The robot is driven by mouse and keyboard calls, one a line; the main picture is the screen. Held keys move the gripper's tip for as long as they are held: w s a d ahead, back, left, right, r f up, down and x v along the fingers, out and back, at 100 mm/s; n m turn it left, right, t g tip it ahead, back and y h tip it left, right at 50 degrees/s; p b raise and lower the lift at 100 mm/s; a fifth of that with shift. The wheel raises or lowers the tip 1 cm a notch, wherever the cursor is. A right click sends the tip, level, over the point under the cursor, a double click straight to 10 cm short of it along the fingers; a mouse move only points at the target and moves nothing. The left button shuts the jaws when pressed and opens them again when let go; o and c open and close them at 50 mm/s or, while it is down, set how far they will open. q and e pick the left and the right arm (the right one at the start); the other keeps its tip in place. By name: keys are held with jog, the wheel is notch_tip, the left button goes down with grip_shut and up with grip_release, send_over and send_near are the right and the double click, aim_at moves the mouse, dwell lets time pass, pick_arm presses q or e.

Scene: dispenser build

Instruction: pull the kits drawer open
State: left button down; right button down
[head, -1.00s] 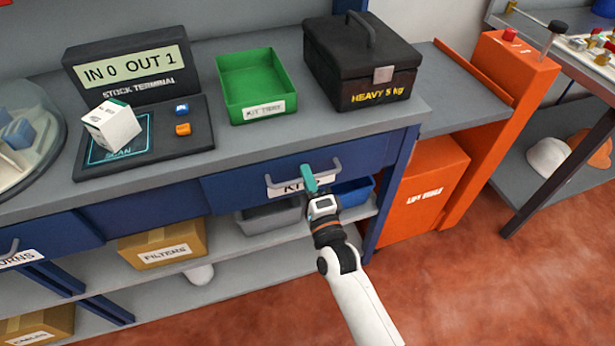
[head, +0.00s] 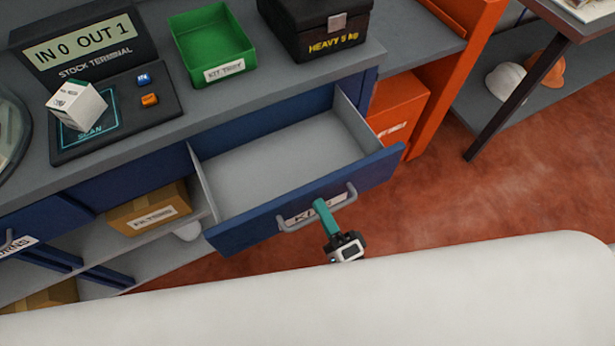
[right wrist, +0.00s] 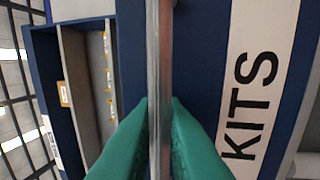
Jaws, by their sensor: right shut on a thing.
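The kits drawer (head: 262,165) is pulled out from the blue bench, and its grey inside shows bare and empty in the head view. Its blue front carries a white KITS label, partly covered by my gripper in the head view; the label (right wrist: 250,90) reads clearly in the right wrist view. My right gripper (head: 322,209) is shut on the drawer's grey bar handle (head: 345,198). In the right wrist view the teal fingers (right wrist: 160,135) close on both sides of the handle bar (right wrist: 160,60). My left gripper is not in view.
A green kit tray (head: 212,45), a black HEAVY 5 kg case (head: 318,25) and a stock terminal (head: 80,45) with a white box (head: 76,106) stand on the bench top. A cardboard box (head: 148,208) sits on the shelf below. An orange lift stands right of the bench.

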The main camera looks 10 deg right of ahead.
jog(key=v, duration=0.3)
jog(key=shift+s+d+r, duration=0.1)
jog(key=shift+s+r, duration=0.15)
jog(key=c, duration=1.6)
grip_release()
jog(key=b+v, duration=0.2)
jog(key=v, duration=1)
jog(key=shift+f, duration=0.1)
